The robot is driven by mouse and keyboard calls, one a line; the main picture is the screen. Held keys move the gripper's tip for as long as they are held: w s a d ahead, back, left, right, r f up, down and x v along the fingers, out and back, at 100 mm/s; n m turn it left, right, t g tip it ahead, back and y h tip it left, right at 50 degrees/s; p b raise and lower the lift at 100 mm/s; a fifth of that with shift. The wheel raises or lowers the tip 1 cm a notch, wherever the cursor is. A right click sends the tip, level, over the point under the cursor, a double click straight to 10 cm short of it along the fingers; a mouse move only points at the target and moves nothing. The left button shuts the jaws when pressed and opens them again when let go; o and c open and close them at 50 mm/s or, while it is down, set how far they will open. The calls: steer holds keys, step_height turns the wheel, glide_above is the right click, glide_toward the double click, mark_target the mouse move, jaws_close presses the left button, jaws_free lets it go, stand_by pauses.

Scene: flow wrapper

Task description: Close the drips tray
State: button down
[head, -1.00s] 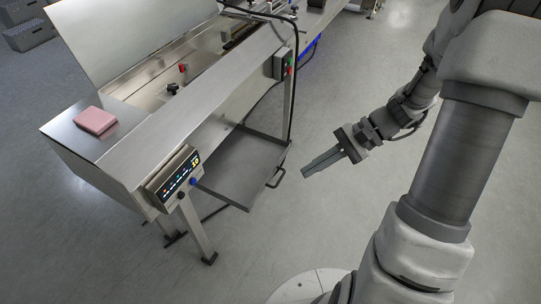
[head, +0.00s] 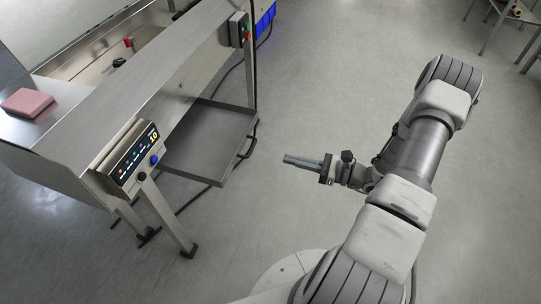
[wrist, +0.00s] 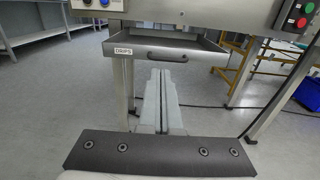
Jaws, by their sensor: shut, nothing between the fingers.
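The drips tray (head: 207,139) is a flat dark grey tray under the wrapper body, pulled out to the right in the head view, with a bar handle (head: 248,148) on its outer edge. In the wrist view the tray front (wrist: 160,50) spans the upper middle, with a "DRIPS" label (wrist: 124,52) at its left and the handle (wrist: 167,57) near its centre. My gripper (head: 288,159) is shut and empty, to the right of the handle and apart from it, pointing toward the tray. In the wrist view the shut fingers (wrist: 160,75) point toward the tray front, their tips just below the handle.
The wrapper's control panel (head: 132,160) is left of the tray, and a metal leg (head: 170,217) stands below it. A red and green button box (head: 240,29) is mounted above the tray. A pink block (head: 27,103) lies on the machine top.

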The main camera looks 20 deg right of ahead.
mark_target(182, 139)
steer(key=b+x, duration=0.3)
steer(key=x, duration=1)
steer(key=shift+a, duration=0.1)
steer(key=shift+w+a, duration=0.1)
steer(key=shift+w, duration=0.05)
steer(key=x, duration=2.3)
steer(key=shift+w+a+r, duration=0.1)
steer(key=shift+a+r, duration=0.05)
steer(key=shift+a, duration=0.1)
